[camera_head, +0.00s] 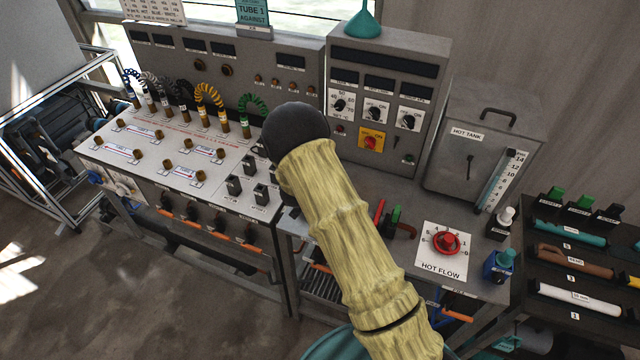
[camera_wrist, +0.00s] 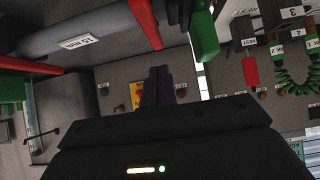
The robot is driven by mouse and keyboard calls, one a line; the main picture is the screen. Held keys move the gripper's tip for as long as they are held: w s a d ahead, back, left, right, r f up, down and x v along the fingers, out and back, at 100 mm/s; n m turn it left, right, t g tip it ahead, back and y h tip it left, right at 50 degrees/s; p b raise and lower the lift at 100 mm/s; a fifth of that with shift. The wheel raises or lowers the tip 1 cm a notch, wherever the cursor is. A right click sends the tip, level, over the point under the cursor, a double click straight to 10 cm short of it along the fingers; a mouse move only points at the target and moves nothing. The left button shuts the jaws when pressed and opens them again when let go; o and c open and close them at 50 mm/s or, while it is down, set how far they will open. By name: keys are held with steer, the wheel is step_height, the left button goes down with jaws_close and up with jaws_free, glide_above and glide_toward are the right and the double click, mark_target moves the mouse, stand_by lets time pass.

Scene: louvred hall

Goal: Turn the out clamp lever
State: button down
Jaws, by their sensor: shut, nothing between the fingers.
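My gripper (camera_wrist: 160,80) is shut and empty in the wrist view, its dark fingers together near the picture's middle. In the head view my arm hides it. A red lever (camera_wrist: 145,20) and a green lever (camera_wrist: 205,38) stand just beyond the fingertips, either side of them, with no visible contact. In the head view a red handle (camera_head: 379,211) and a green handle (camera_head: 394,219) show beside my arm on the bench. I cannot read which one is marked as the out clamp. A grey tube (camera_wrist: 85,40) labelled 16 mm lies left of the red lever.
The hot flow knob (camera_head: 446,243) is right of the handles. The hot tank (camera_head: 480,150) and the control panel (camera_head: 388,100) stand behind. A coiled green hose (camera_wrist: 288,85) hangs at right in the wrist view.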

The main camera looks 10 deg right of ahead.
steer(key=w+r+b+v, duration=0.1)
steer(key=b+v, duration=0.1)
steer(key=v, duration=0.9)
steer(key=shift+d+r, duration=0.15)
steer(key=shift+d, duration=0.15)
steer(key=shift+r, duration=0.1)
steer(key=s+d+r+n+g+y, duration=0.1)
steer(key=s+d+r+n+g, duration=0.1)
steer(key=s, duration=0.6)
steer(key=s+d+r+n+g+y, duration=0.2)
steer(key=s+d+r, duration=0.2)
steer(key=s, duration=0.4)
steer(key=s+d+r+n+g+y, duration=0.1)
steer(key=s+d+r+g+y, duration=0.1)
steer(key=s, duration=0.6)
steer(key=shift+s+d+r+n, duration=0.35)
steer(key=shift+d+r+n, duration=0.05)
steer(key=shift+d, duration=0.45)
